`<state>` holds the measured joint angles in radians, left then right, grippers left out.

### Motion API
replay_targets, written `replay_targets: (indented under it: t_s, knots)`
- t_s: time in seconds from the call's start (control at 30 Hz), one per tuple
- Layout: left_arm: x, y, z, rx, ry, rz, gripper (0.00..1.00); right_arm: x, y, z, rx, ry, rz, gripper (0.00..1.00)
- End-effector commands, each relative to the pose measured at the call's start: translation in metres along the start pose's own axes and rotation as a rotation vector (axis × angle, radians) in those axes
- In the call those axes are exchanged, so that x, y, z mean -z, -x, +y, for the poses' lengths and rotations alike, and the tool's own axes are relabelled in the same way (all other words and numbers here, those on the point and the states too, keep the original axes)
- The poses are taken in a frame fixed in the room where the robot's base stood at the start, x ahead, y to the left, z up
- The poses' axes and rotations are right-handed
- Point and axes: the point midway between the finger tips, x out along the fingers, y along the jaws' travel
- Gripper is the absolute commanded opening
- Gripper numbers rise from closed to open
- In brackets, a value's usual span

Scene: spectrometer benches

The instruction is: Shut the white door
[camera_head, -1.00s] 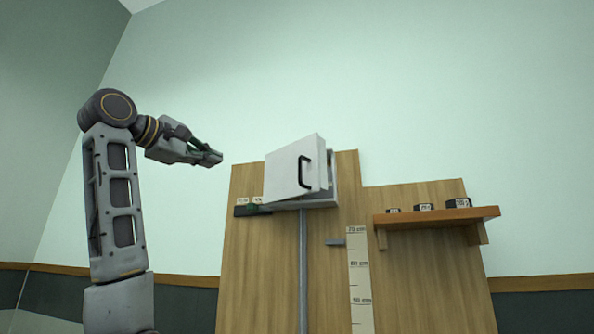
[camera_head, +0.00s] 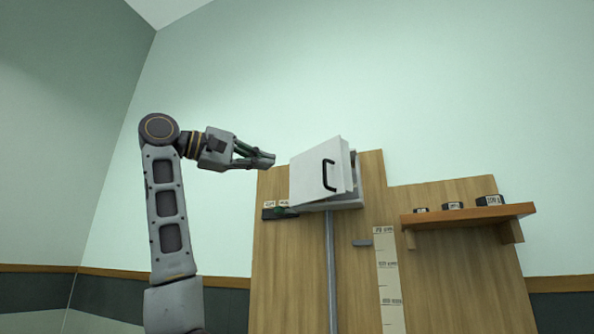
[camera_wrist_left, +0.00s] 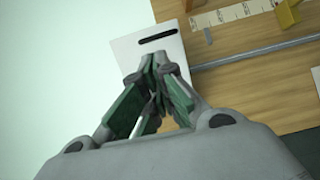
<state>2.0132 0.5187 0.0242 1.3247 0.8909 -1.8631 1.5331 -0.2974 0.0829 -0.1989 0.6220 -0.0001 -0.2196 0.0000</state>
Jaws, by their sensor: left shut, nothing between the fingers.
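The white door (camera_head: 311,174) is on a small white box (camera_head: 352,190) mounted high on a wooden panel. The door stands partly open, with a gap to the box along its right side. A black handle (camera_head: 326,175) is on its face. My left gripper (camera_head: 272,159) is shut and empty, just left of the door in the head view. In the left wrist view the door (camera_wrist_left: 144,55) and its dark handle (camera_wrist_left: 158,37) lie beyond the fingertips (camera_wrist_left: 155,62), which overlap its lower edge; contact cannot be told. My right gripper is not in view.
A wooden shelf (camera_head: 462,216) with small black blocks stands to the right. A grey rail (camera_head: 331,265) runs down below the box, beside a height scale (camera_head: 389,280). Small labelled items sit at the box's left. The wall area above is clear.

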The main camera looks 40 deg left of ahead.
Motion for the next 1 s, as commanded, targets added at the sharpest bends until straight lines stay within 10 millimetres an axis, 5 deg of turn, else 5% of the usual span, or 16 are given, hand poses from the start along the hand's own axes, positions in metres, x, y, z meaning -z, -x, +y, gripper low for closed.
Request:
replay_targets:
  t_s: [0.27, 1.0]
  knots:
    - [0.000, -0.017, 0.001, 0.002, 0.001, 0.001, 0.00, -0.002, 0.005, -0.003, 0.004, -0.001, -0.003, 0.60]
    - [0.000, -0.112, 0.002, 0.001, 0.001, 0.000, 0.00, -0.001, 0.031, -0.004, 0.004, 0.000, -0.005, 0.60]
